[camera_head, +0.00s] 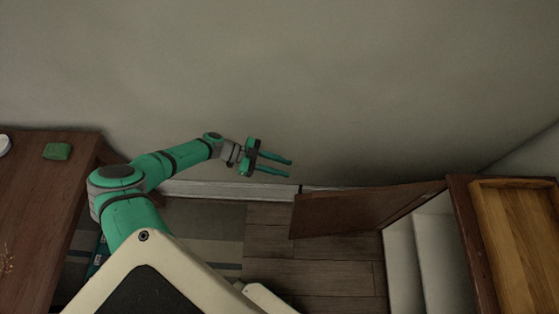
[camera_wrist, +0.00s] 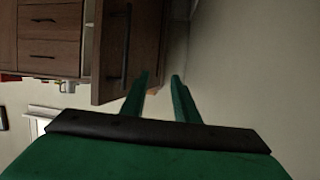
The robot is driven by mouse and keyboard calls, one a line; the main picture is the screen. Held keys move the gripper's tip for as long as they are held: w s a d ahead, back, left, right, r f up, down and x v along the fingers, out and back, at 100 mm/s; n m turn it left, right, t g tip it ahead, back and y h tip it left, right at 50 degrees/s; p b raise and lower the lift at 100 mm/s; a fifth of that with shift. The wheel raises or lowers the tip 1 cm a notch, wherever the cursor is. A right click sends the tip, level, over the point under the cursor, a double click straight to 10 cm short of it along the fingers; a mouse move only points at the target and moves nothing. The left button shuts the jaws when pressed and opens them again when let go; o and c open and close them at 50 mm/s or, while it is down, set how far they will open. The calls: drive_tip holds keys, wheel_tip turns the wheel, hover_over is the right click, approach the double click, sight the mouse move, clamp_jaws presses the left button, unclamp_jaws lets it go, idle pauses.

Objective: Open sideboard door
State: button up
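The sideboard (camera_head: 468,240) stands at the right in the head view. Its brown door (camera_head: 360,212) is swung well out from the body, and the pale inside with a shelf shows. In the wrist view the door (camera_wrist: 112,75) bears a dark bar handle (camera_wrist: 126,45), beside the sideboard's drawers (camera_wrist: 50,48). My gripper (camera_head: 291,167) is near the wall, left of and apart from the door's free edge. In the wrist view its two green fingers (camera_wrist: 160,76) are spread with nothing between them. The handle is hidden in the head view.
A wooden tray (camera_head: 480,215) lies on the sideboard top. A pale wall (camera_head: 300,80) runs behind my gripper. A brown table (camera_head: 35,210) with a green object (camera_head: 57,151) is at the left. Wooden floor (camera_head: 310,262) is clear in front of the door.

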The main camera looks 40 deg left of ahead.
drive_tip(key=shift+w+a, duration=0.65)
drive_tip(key=shift+a, duration=0.3)
drive_tip(key=s+d+f+n+t+y, duration=0.1)
drive_tip(key=s+f+n+t+y, duration=0.2)
drive_tip(key=s, duration=1.4)
drive_tip(key=s+d+n+t+y, duration=0.2)
drive_tip(key=s+d+n+t, duration=0.1)
drive_tip(key=s+d, duration=0.75)
drive_tip(key=s+d+r+n+t+y, duration=0.1)
drive_tip(key=s+d+r+n+y, duration=0.15)
drive_tip(key=d, duration=0.25)
drive_tip(key=s+d+r+n+t+y, duration=0.1)
drive_tip(key=d+r+y, duration=0.1)
drive_tip(key=d+r, duration=0.3)
drive_tip(key=w+d+r+n+t+y, duration=0.1)
drive_tip(key=w+d+r+n+y, duration=0.2)
drive_tip(key=d+r, duration=0.3)
wheel_tip(320, 180, up, 4)
drive_tip(key=shift+w+r+n, duration=0.2)
drive_tip(key=shift+w+n, duration=0.25)
drive_tip(key=shift+w, duration=0.3)
